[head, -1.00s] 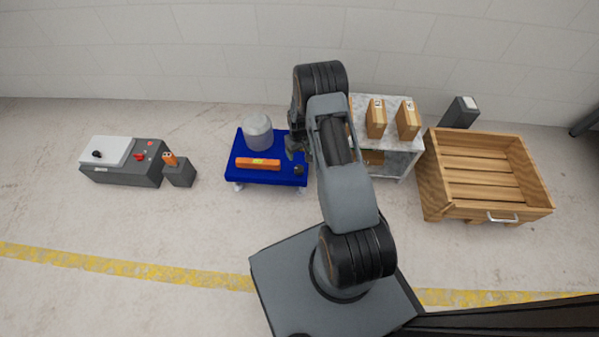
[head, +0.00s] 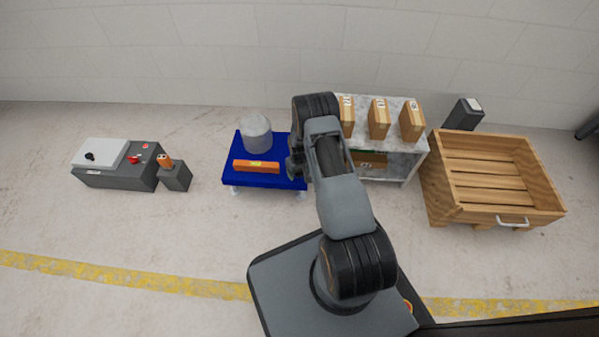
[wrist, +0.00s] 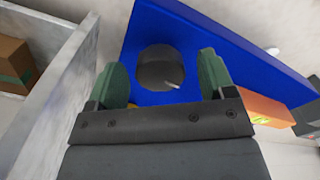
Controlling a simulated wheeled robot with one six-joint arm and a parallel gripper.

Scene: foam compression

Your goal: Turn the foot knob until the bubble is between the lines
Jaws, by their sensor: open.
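The blue table (head: 235,150) carries an orange spirit level (head: 256,167) with a yellow-green vial. The level also shows at the right of the wrist view (wrist: 275,110); the bubble and lines are too small to make out. The dark round foot knob (wrist: 158,66), with a pale mark on it, sits on the blue top in the wrist view. My gripper (wrist: 157,80) is open, its two green-padded fingers apart, with the knob showing between and beyond them. I cannot tell whether they touch it. In the head view my gripper (head: 294,167) is over the table's right side and hides the knob.
A grey cylinder (head: 257,134) stands on the table behind the level. A marble-topped shelf (head: 398,146) with several boxes is close on the right, with a wooden crate (head: 440,185) beyond. A grey control box (head: 115,167) stands on the floor at left.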

